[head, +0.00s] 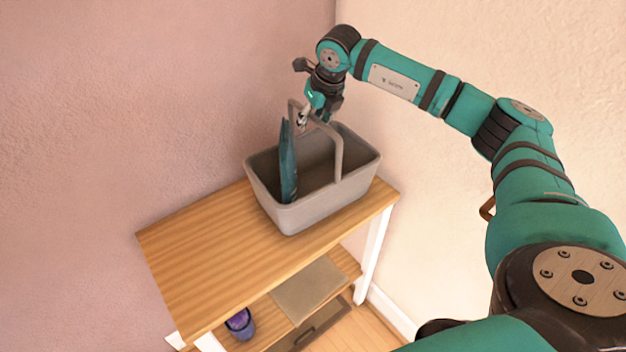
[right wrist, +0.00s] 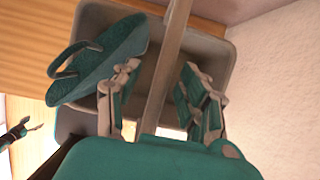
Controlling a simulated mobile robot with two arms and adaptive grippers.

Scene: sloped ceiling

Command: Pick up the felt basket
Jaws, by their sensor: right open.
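The felt basket (head: 328,206) is a grey open box with rounded corners and an upright arched handle (head: 338,150). It stands on the top of a wooden shelf unit. My right gripper (head: 312,112) is at the handle, above the basket. In the right wrist view the basket (right wrist: 222,50) lies beyond my open right gripper (right wrist: 162,88). The handle (right wrist: 164,70) runs between its two fingers, with gaps visible on both sides. A teal item with a strap (head: 287,165) stands tilted inside the basket and sticks out above its rim. My left gripper does not show in the head view.
The shelf unit's wooden top (head: 215,250) is clear to the left of the basket. A grey mat (head: 308,288) and a dark blue pot with something purple (head: 240,323) are on its lower shelf. Walls (head: 170,90) close in the corner behind and at right.

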